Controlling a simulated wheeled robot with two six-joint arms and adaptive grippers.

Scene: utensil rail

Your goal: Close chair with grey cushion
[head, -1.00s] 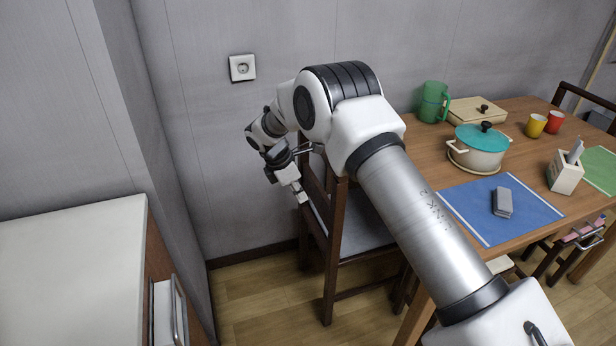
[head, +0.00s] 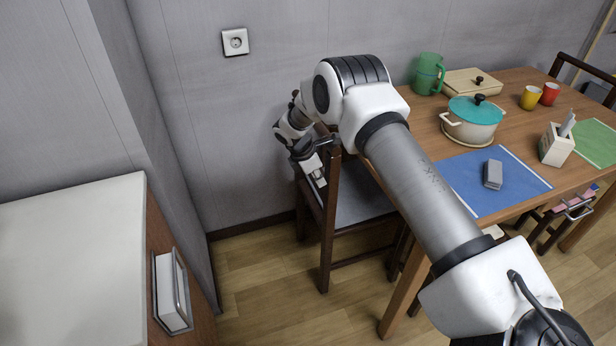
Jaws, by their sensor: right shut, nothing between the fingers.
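The chair with the grey cushion (head: 352,205) stands at the left end of the wooden table, with a dark wooden frame and its backrest on the left. My right arm crosses in front and hides part of the seat and backrest. My right gripper (head: 319,181) is shut and empty, at the chair's backrest on the side away from the table. I cannot tell whether it touches the wood. My left gripper is not in view.
The table (head: 514,117) carries a teal-lidded pot (head: 473,121), a green jug (head: 427,74), cups and a blue placemat (head: 486,200). A white-topped cabinet (head: 75,255) stands at left. Open floor (head: 260,280) lies between cabinet and chair.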

